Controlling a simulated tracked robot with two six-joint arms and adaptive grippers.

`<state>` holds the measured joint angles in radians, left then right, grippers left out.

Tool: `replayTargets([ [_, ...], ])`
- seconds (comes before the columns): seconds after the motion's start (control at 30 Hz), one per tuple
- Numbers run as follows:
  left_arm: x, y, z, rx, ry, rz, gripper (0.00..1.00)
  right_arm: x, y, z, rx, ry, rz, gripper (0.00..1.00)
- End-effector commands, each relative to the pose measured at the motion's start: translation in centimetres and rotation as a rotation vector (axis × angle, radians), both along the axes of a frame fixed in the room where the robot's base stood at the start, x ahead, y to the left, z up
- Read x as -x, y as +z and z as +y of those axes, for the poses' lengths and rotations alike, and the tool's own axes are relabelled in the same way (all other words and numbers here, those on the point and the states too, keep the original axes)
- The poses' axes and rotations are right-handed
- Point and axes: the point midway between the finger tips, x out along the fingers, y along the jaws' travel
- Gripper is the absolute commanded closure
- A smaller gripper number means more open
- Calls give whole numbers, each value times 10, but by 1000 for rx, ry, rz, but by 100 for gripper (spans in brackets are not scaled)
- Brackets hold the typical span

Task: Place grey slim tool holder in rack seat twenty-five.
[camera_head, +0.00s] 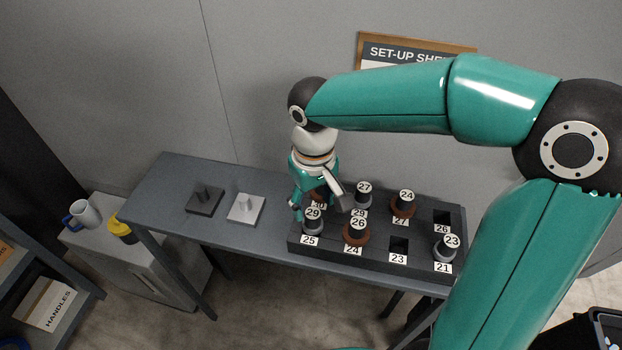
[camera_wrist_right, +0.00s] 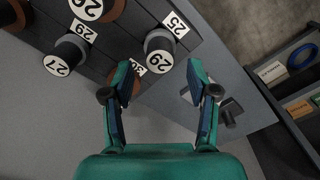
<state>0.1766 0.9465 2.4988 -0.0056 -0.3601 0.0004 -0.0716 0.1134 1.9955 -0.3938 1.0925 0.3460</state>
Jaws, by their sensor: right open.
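The rack (camera_head: 373,256) is a dark block with numbered seats on the bench. A grey slim tool holder with cap 29 (camera_head: 312,222) stands upright at the seat labelled 25; it also shows in the right wrist view (camera_wrist_right: 158,60). Other grey holders are cap 27 (camera_head: 363,194) by label 29 and cap 23 (camera_head: 445,248) by label 21. My right gripper (camera_head: 318,208) is open above the rack's left end, just behind holder 29. In the wrist view (camera_wrist_right: 164,80) nothing is clearly held; holder 29 is beyond the fingertips. My left gripper is out of view.
Brown-based holders, cap 26 (camera_head: 356,232) and cap 24 (camera_head: 403,204), stand in the rack close by. Seats 23 (camera_head: 398,246) and 26 (camera_head: 442,217) look empty. A dark fixture (camera_head: 205,201) and a light one (camera_head: 246,209) sit on the bench's left; bare bench surrounds them.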

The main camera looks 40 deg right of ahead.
Motion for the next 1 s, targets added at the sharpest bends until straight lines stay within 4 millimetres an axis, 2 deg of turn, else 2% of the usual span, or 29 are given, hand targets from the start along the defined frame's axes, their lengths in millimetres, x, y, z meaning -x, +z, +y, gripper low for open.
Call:
replayTargets([
  [0.03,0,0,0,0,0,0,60,-1,12,0,-1,1,-7,41],
  [0.2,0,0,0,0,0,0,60,-1,46,0,-2,1,-5,41],
  [0.4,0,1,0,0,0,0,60,-1,70,1,-1,2,-3,41],
  [0.57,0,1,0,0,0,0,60,0,76,0,-1,2,0,41],
  [1.0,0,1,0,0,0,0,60,0,76,0,0,2,0,41],
])
